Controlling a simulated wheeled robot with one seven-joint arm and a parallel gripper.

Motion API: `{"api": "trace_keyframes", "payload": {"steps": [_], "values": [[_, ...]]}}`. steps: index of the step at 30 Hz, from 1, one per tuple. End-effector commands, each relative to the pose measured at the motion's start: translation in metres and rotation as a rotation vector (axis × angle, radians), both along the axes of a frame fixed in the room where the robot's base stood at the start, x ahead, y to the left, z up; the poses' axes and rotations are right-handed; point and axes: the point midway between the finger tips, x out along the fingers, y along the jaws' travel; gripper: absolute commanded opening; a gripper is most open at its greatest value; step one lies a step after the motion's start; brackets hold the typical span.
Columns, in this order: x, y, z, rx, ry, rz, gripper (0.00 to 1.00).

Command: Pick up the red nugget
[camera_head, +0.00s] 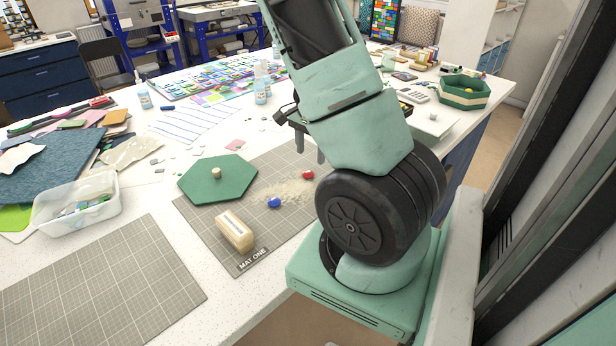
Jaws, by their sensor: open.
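The red nugget (308,175) lies on the grey gridded mat labelled MAT ONE (190,210), at the right edge of a patch of pale grit (287,190). A blue nugget (274,202) lies to its left and nearer, by the same grit. My gripper (309,145) points down above the far part of the mat, just above the red nugget in the picture. Its two fingers are apart, and I see nothing between them. Part of the gripper is hidden behind my arm.
A green hexagonal board (212,187) with a small knob lies left on the mat. A tan block (234,231) stands near the mat's front. A clear bin (77,216) and a second gridded mat (100,290) are farther left. A green hexagonal tray (464,102) sits at back right.

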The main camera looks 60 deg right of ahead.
Motion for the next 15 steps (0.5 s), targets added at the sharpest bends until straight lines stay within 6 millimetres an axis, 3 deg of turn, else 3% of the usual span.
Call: {"api": "trace_keyframes", "payload": {"steps": [7, 15], "values": [[0.001, 0.0, -0.018, 0.001, 0.002, 0.001, 0.55], [0.007, 0.0, -0.056, 0.0, 0.002, -0.002, 0.55]]}}
